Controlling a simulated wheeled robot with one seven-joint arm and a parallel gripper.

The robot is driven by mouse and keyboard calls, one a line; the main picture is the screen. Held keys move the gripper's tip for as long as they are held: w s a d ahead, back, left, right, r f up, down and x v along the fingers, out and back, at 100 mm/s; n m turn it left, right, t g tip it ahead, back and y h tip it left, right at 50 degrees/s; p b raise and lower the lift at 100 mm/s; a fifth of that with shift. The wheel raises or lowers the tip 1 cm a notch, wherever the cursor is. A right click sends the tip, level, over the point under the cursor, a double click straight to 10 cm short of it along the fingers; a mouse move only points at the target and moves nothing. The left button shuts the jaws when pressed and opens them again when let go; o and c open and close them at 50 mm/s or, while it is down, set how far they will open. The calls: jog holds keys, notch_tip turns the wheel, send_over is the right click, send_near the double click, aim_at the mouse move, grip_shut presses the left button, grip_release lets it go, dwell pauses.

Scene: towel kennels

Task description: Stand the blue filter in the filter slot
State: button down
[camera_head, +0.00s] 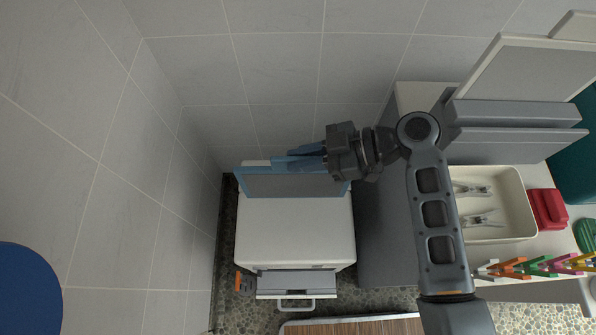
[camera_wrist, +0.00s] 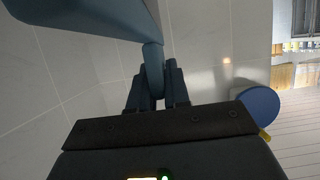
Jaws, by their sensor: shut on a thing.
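The blue filter (camera_head: 290,183) is a flat grey panel in a blue frame, above the back edge of a white machine (camera_head: 295,230). My gripper (camera_head: 318,156) is shut on the filter's blue grip part, above the panel. In the wrist view the blue filter (camera_wrist: 85,14) fills the upper left, and its narrow grip part runs down between the fingers of my gripper (camera_wrist: 155,88). The filter slot cannot be made out; the filter and the machine's back edge cover that area. I cannot tell whether the filter is inside the slot or only above it.
Tiled walls stand behind and left of the machine. Right of it are a grey cabinet side (camera_head: 382,235) and a counter with a cream tray (camera_head: 515,220), a red box (camera_head: 547,209) and coloured pegs (camera_head: 540,266). A blue round object (camera_head: 28,288) is at lower left.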

jog(key=shift+w+f+b, duration=0.4)
jog(key=shift+w+b, duration=0.3)
jog(key=shift+w, duration=0.1)
jog(key=shift+w+f+b, duration=0.35)
jog(key=shift+w+b, duration=0.4)
jog(key=shift+w+f+b, duration=0.4)
jog(key=shift+w+b, duration=0.3)
jog(key=shift+w, duration=0.1)
jog(key=shift+f+b, duration=0.1)
jog(key=shift+b, duration=0.2)
jog(key=shift+f+b, duration=1.35)
jog(key=shift+b, duration=0.05)
jog(key=shift+f, duration=0.1)
jog(key=shift+f+b, duration=0.9)
jog(key=shift+b, duration=0.05)
notch_tip(320, 180, down, 8)
jog(key=b, duration=0.7)
jog(key=shift+f, duration=0.2)
